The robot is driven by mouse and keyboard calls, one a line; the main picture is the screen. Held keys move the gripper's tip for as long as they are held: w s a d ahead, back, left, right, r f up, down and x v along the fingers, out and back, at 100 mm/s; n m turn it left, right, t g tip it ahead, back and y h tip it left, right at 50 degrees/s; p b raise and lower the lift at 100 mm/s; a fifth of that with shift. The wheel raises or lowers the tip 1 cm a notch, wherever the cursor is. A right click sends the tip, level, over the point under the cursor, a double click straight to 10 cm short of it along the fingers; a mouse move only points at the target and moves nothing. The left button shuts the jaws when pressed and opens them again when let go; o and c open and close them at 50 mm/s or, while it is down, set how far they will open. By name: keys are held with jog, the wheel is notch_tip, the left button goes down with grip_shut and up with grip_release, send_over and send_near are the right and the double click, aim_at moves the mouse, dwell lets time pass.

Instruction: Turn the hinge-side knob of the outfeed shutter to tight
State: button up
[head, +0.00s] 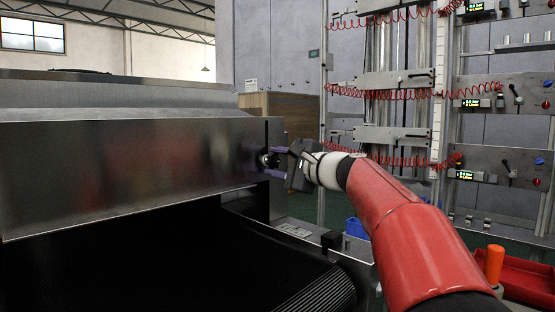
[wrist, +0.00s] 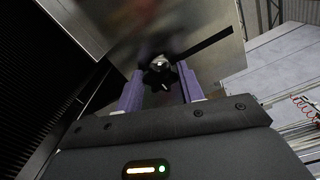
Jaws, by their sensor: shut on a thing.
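The outfeed shutter is the broad brushed-metal panel (head: 130,165) across the end of the dryer, above the dark belt. A black knob with several lobes and a pale metal centre (wrist: 160,74) sits on a metal face in the wrist view. My gripper (wrist: 158,88) has its two purple fingers on either side of the knob and is shut on it. In the head view my gripper (head: 272,163) reaches the panel's right end, and its fingers partly hide the knob. No tight or loose marking is readable. A dark slot or bar (wrist: 215,45) runs up and right from the knob.
The black conveyor belt (head: 190,265) runs below the shutter. An orange cylinder (head: 494,264) and a red tray (head: 525,285) stand at lower right. A blue bin (head: 357,228) is behind my arm. Racks with red coiled hoses (head: 390,92) fill the back right.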

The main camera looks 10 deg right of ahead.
jog(key=shift+m, duration=0.3)
jog(key=o, duration=1)
jog(key=shift+d, duration=0.1)
jog(key=v, duration=0.7)
jog(key=shift+s+d+b, duration=0.15)
jog(key=shift+s+b, duration=0.2)
jog(key=shift+b, duration=0.05)
